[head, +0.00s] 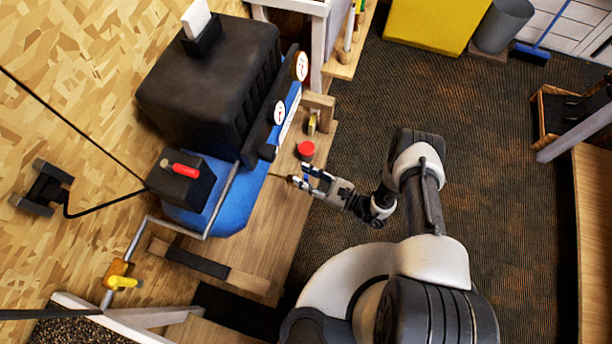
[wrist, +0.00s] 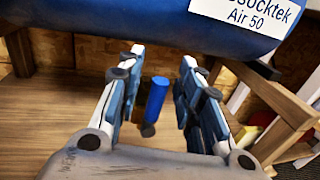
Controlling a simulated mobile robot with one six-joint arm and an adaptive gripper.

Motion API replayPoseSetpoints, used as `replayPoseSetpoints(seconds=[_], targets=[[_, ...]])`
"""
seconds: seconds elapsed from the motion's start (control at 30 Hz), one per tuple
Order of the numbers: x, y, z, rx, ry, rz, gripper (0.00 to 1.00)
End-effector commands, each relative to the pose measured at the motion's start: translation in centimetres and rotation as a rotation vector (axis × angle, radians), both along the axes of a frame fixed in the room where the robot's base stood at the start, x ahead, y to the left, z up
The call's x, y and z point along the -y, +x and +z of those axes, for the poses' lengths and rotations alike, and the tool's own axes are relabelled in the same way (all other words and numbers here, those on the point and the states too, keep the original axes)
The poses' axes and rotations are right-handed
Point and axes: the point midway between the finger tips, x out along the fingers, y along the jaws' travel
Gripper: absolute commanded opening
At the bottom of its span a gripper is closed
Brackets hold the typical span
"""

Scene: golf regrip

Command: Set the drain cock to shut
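A blue tank (wrist: 150,15) with a white label reading "Air 50" crosses the top of the wrist view; it also shows in the head view (head: 238,198). A short blue handle with a dark end (wrist: 157,98), seemingly the drain cock's lever, stands between my fingers with a visible gap on each side. In the head view a thin brass-coloured stem (head: 279,177) sticks out from the tank toward my gripper (head: 300,176). My gripper is open, and its two fingers show in the wrist view (wrist: 162,60). The handle's joint with the tank is not clearly visible.
A red round knob (head: 306,149) is close beside my gripper. The tank rests over a wooden bench (head: 262,235). A red-handled switch box (head: 180,182) and a yellow-handled pipe valve (head: 122,281) lie further left. Dark carpet (head: 480,150) is open at the right.

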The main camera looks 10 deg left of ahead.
Motion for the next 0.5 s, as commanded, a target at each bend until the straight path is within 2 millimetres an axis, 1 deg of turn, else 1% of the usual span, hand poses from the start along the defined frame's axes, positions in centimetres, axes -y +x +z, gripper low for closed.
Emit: replayPoseSetpoints(seconds=[0.13, 0.17, 0.5], targets=[[0.01, 0.01, 0.02, 0.000, 0.000, 0.000, 0.33], [0.01, 0.01, 0.02, 0.000, 0.000, 0.000, 0.32], [0.03, -0.02, 0.01, 0.000, 0.000, 0.001, 0.09]])
